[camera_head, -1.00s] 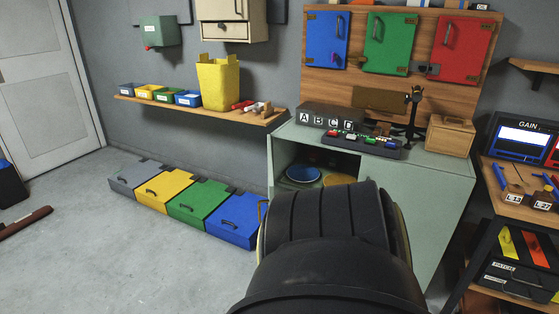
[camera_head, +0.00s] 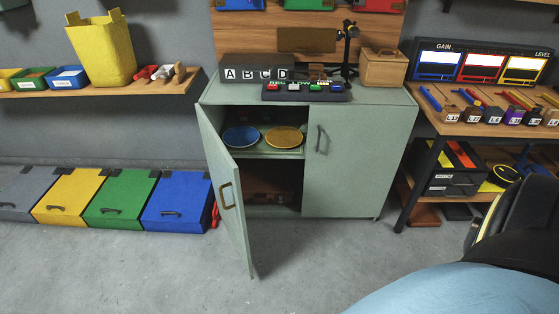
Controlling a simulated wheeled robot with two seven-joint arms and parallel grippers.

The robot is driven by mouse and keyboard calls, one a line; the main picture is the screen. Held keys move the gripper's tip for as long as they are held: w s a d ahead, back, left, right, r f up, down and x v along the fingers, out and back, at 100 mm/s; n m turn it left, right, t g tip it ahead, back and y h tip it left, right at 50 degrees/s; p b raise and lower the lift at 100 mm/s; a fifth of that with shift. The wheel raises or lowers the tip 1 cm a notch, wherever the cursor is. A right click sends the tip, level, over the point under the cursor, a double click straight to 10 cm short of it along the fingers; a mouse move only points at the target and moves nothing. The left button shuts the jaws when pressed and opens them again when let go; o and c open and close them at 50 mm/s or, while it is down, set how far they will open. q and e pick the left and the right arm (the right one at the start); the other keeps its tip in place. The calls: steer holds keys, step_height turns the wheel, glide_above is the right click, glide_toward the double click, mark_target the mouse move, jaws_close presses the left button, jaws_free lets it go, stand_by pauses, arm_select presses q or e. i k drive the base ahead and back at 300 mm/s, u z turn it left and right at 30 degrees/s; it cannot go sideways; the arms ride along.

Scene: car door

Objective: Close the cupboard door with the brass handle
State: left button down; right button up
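A pale green cupboard (camera_head: 355,160) stands against the back wall. Its left door (camera_head: 228,180) is swung wide open toward me and carries the brass handle (camera_head: 227,195). The right door is shut and has a dark grey handle (camera_head: 321,140). Inside the open half, a blue plate (camera_head: 241,137) and a yellow-orange plate (camera_head: 283,137) sit on the upper shelf. The lower compartment is dim. Neither gripper's fingers show.
Lidded floor boxes, ending in a blue one (camera_head: 177,203), stand left of the open door. A red object (camera_head: 214,214) lies between them. A workbench (camera_head: 470,130) is at the right. The floor (camera_head: 200,275) before the cupboard is clear.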

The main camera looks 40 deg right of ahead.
mark_target(224, 171)
steer(key=z, duration=0.55)
steer(key=i, duration=1)
steer(key=z, duration=0.15)
steer(key=k, duration=1)
